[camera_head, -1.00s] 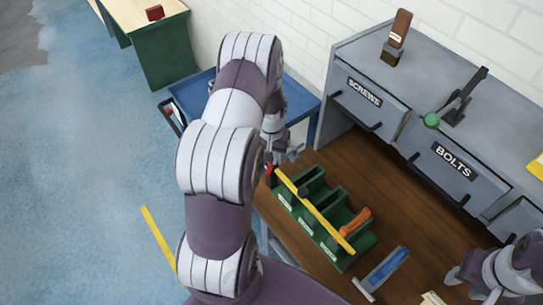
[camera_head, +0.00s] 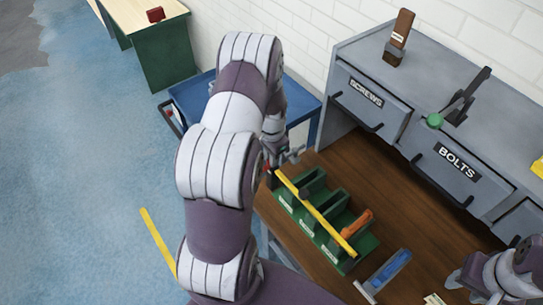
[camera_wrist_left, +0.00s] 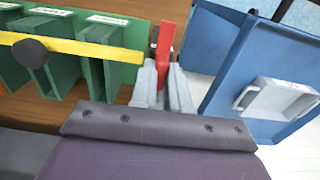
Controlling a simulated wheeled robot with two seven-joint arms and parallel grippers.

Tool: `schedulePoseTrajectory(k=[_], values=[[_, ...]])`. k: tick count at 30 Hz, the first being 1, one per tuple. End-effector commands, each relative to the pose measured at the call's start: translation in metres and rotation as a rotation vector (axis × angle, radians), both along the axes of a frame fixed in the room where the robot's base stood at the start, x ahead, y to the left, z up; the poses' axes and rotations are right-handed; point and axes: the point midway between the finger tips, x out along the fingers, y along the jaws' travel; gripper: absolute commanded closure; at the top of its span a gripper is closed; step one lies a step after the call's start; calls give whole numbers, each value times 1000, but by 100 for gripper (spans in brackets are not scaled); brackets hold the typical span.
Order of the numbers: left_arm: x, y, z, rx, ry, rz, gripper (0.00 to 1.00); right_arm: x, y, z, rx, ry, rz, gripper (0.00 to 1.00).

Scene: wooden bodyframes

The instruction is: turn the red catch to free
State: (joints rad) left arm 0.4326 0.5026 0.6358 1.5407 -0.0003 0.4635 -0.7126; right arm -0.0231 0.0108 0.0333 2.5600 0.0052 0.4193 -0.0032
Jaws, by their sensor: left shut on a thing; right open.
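The red catch (camera_wrist_left: 165,45) stands at the end of the yellow bar (camera_wrist_left: 85,48) in the left wrist view. My left gripper (camera_wrist_left: 163,85) is shut on the catch, one finger on each side. In the head view the yellow bar (camera_head: 312,212) lies across the green rack (camera_head: 335,236), over its compartments. The left gripper shows there only in part, behind my arm, at the bar's far end. My right gripper (camera_head: 472,287) is open at the lower right, away from the rack.
An orange-handled tool (camera_head: 357,224) sits in the rack. A blue-handled tool (camera_head: 388,270) lies to its right on the wooden bench. A blue cart (camera_head: 192,97) stands beyond my left arm.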

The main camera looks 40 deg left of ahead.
Motion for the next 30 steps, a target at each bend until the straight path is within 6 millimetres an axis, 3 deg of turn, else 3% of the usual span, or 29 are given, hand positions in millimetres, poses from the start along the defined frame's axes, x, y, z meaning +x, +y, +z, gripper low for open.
schedulePoseTrajectory(k=[15,16,18,26,30], values=[[6,2,4,8,-16,-19,100,0,0,0,0,0,0,57],[6,2,4,8,-16,-19,79,0,0,0,0,0,0,57],[5,2,4,7,-13,-19,60,0,0,0,0,0,0,57],[2,1,2,2,-6,-17,60,0,0,0,0,0,0,57],[3,1,15,4,-8,-17,60,0,0,-6,0,0,0,57]])
